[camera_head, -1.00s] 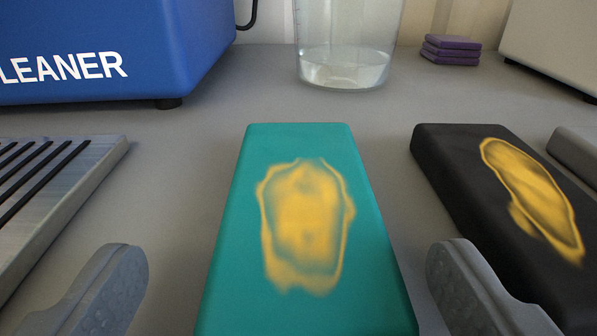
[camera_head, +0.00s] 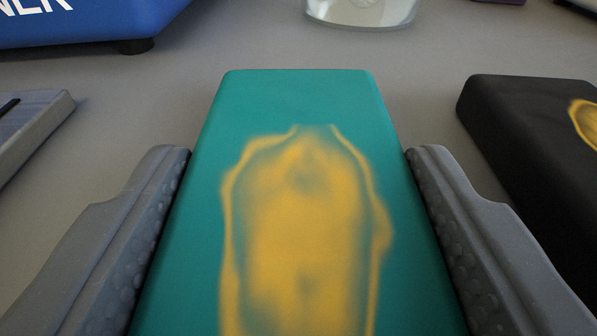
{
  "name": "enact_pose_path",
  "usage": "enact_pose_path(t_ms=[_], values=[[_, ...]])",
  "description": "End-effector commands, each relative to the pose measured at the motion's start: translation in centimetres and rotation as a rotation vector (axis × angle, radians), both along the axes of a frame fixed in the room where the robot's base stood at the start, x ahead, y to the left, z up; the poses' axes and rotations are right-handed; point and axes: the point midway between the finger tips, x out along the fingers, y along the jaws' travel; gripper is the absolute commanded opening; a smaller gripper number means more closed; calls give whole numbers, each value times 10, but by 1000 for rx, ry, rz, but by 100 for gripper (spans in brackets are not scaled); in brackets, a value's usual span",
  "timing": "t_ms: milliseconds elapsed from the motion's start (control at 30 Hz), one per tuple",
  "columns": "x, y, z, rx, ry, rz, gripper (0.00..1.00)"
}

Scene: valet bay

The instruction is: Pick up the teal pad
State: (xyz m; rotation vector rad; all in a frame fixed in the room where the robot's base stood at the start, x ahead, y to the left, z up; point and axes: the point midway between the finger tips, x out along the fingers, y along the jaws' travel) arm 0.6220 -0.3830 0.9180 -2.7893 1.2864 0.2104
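The teal pad (camera_head: 298,98) fills the middle of the view, a long flat block with a blurry yellow stain on its top. Its near end runs out of the picture. My gripper (camera_head: 298,160) has one grey finger along each long side of the pad. The fingers are closed in against its sides, with only a thin dark line at the left and right edges. The pad seems to be still at the level of the grey counter; its underside is hidden.
A black pad (camera_head: 515,130) with a yellow stain lies to the right, apart from my right finger. A metal grille (camera_head: 35,125) is at the left. The blue cleaner (camera_head: 90,25) and a glass beaker (camera_head: 362,14) stand behind. Bare counter (camera_head: 250,45) lies between them.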

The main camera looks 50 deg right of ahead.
Motion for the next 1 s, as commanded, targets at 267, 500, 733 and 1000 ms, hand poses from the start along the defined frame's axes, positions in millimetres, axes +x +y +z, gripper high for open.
enact_pose_path(t_ms=[267,500,733,1000], values=[[0,0,1,0,0,0,29],[0,0,13,-1,-1,0,29],[0,0,35,-2,-2,0,29],[-23,18,38,1,2,1,29]])
